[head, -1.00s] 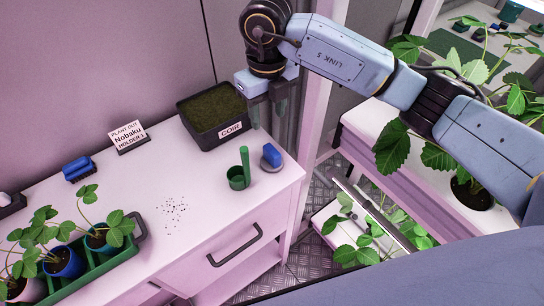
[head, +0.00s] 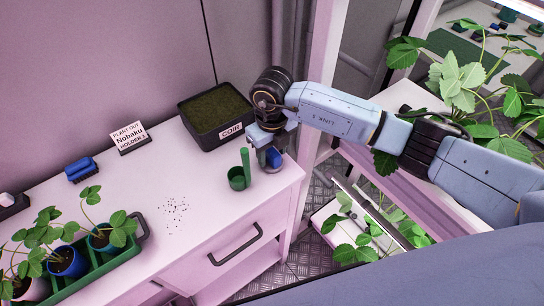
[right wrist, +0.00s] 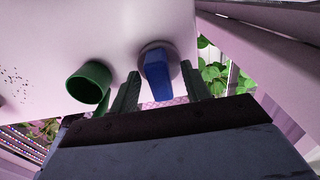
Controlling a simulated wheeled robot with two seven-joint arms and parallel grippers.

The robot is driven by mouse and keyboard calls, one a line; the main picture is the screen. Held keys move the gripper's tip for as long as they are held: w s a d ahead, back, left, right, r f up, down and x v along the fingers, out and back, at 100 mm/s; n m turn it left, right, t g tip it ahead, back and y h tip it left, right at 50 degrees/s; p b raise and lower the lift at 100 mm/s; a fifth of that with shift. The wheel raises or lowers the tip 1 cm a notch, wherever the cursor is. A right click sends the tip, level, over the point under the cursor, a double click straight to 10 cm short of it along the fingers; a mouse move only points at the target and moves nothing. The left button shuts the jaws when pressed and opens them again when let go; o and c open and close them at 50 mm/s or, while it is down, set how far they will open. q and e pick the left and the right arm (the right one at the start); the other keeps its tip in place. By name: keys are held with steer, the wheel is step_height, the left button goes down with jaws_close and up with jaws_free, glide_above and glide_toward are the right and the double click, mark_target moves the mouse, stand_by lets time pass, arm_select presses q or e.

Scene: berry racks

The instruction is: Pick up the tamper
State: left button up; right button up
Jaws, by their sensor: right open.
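The tamper (head: 274,158), with a blue grip on a round grey base, stands near the right end of the white cabinet top. It also shows in the right wrist view (right wrist: 158,76), upper middle. My right gripper (head: 268,150) is open right above the tamper, and partly covers it in the head view. In the right wrist view the two dark fingers (right wrist: 160,84) lie on either side of the blue grip, apart from it in the picture. How low the fingertips reach is hard to tell. My left gripper is not in view.
A green scoop (head: 237,178) with an upright handle stands just left of the tamper. A coir tray (head: 208,135) sits behind it. A sign (head: 128,138), a blue brush (head: 80,170) and a green plant holder (head: 92,265) are farther left. The cabinet's right edge is close.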

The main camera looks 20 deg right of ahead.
mark_target(272, 151)
jaws_close()
stand_by(0.3)
step_height(272, 151, up, 10)
stand_by(0.5)
